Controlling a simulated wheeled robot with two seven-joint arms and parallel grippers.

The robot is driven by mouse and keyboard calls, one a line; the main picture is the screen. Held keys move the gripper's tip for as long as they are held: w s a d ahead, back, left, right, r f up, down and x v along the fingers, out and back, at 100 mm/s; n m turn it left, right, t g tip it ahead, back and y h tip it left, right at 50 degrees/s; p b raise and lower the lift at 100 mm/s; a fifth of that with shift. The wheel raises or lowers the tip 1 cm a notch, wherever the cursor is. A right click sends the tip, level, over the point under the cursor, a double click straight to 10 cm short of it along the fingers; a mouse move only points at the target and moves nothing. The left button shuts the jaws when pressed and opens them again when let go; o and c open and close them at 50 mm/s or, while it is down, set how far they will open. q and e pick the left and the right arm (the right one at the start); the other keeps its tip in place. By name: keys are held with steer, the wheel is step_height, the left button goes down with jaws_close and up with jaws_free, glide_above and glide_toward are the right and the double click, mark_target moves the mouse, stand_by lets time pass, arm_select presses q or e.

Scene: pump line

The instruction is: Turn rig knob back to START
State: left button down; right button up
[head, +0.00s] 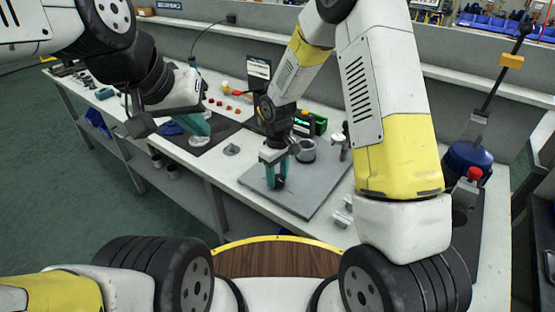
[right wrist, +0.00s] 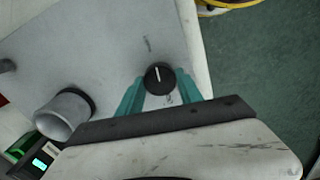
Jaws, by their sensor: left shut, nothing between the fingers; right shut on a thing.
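The black rig knob (right wrist: 159,77) sits on a flat grey rig plate (right wrist: 105,40) in the right wrist view. Its white pointer line points toward the top of the picture, slightly left. Faint marks lie above and below the knob, too small to read. The teal fingers of my right gripper (right wrist: 160,94) are on both sides of the knob, shut on it. In the head view my right gripper (head: 277,180) reaches down to the plate (head: 312,190), and its fingers mostly hide the knob. My left gripper (head: 207,126), shut and empty, is over the bench at the left.
A grey cylinder (head: 305,151) stands on the plate near my right gripper. A green device with a lit display (head: 304,122) is behind it. Small red parts (head: 220,102) lie farther back on the bench. A blue container (head: 468,160) stands at the right.

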mark_target(278, 179)
steer(key=shift+w+n, duration=0.1)
steer(key=shift+n, duration=0.5)
steer(key=o, duration=1.4)
steer(key=shift+c, duration=0.2)
steer(key=shift+r, duration=3.95)
